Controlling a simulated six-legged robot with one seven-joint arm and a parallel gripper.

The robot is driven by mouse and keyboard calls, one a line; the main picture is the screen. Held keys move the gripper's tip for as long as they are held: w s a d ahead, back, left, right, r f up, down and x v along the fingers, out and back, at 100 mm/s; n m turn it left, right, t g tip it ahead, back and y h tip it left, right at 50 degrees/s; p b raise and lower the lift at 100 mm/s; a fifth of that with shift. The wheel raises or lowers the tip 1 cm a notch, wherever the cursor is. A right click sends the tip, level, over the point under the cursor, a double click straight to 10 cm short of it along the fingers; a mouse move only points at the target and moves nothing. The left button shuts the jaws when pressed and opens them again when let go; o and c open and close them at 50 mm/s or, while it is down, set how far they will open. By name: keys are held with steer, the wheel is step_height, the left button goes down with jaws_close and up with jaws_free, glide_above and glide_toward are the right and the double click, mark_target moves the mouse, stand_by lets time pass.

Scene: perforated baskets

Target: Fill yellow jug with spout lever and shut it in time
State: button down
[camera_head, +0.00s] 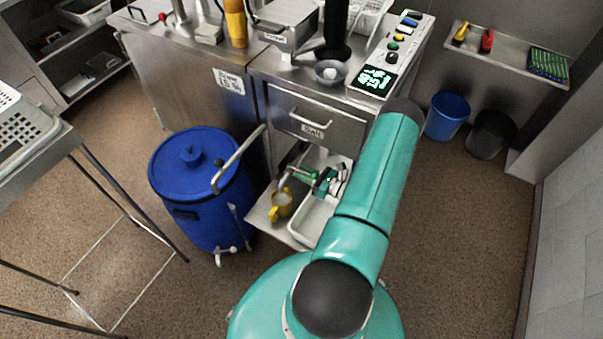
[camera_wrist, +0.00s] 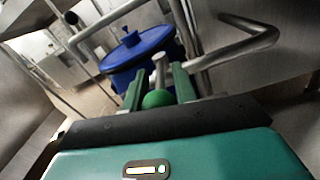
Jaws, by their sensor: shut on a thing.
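The yellow jug (camera_head: 281,205) stands on the low steel shelf under the drawer in the head view, below a metal spout (camera_head: 283,183). Its contents cannot be made out, nor whether liquid is running. The spout lever is a metal rod with a green ball knob (camera_wrist: 158,98) in the wrist view. My gripper (camera_wrist: 157,90) has its two green fingers on either side of the knob and rod, shut on the lever. In the head view my gripper (camera_head: 308,174) is right of and above the jug. The jug does not show in the wrist view.
A white tray (camera_head: 313,220) lies right of the jug. The counter drawer (camera_head: 315,123) is above. Blue (camera_head: 447,117) and black (camera_head: 491,134) bins stand at right. A wire-legged table (camera_head: 75,150) is at left.

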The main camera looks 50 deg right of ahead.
steer(key=shift+d, duration=0.1)
steer(key=c, duration=1.1)
jaws_free()
steer(key=shift+c, duration=0.2)
steer(key=v, duration=1.4)
